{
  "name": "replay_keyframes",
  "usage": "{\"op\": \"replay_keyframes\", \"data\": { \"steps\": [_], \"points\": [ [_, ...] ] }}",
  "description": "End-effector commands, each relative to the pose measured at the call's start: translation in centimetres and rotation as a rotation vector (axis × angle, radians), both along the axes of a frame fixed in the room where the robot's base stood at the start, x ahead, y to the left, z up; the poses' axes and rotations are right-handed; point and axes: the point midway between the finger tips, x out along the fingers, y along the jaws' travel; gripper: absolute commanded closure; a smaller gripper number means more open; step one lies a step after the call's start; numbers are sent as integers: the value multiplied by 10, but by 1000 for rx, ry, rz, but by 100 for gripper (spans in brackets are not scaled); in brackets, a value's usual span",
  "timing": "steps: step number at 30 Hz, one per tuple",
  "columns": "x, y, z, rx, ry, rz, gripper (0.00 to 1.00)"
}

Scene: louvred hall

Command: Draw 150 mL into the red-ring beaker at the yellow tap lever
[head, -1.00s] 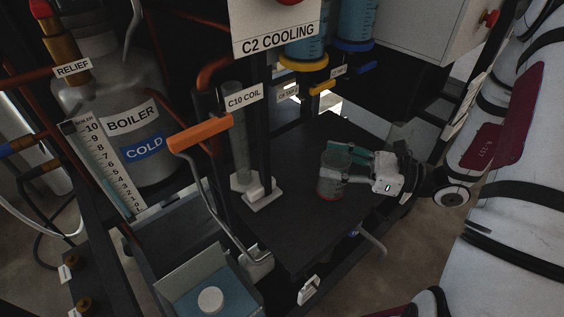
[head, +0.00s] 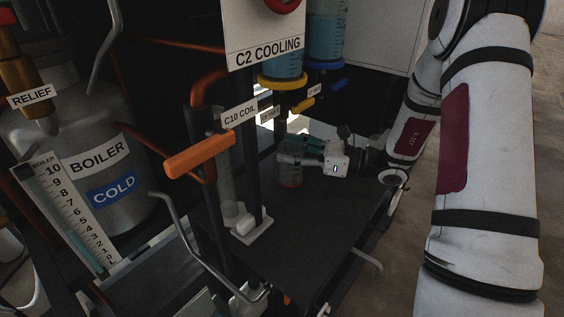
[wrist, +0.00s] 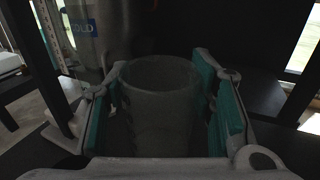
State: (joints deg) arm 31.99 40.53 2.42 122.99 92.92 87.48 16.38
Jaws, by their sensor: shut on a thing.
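My gripper (head: 292,158) is shut on the red-ring beaker (head: 291,176), a clear beaker with a reddish band low down. It is upright, below and close to the blue-filled cylinder with the yellow collar (head: 283,80). In the wrist view the beaker (wrist: 160,105) stands between the teal finger pads and looks empty, though the view is dark. The yellow tap lever (head: 303,105) is above and slightly right of the beaker. I cannot tell whether the beaker touches the dark bench (head: 310,225).
A second blue cylinder with a blue collar (head: 325,63) hangs to the right. The C10 COIL column (head: 225,175) stands left of the beaker, with an orange handle (head: 199,148) in front. The boiler (head: 70,130) is at the left. The bench front is clear.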

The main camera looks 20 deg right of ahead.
Motion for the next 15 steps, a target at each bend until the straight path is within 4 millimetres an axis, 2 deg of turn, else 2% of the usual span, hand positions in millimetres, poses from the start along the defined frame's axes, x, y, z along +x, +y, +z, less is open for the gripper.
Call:
{"op": "replay_keyframes", "data": {
  "steps": [3, 11, 15],
  "points": [
    [13, 7, -2, 0, -1, 2, 78],
    [29, 15, -4, 0, -1, 3, 78],
    [29, 14, -29, 1, 3, 0, 78]
  ]
}}
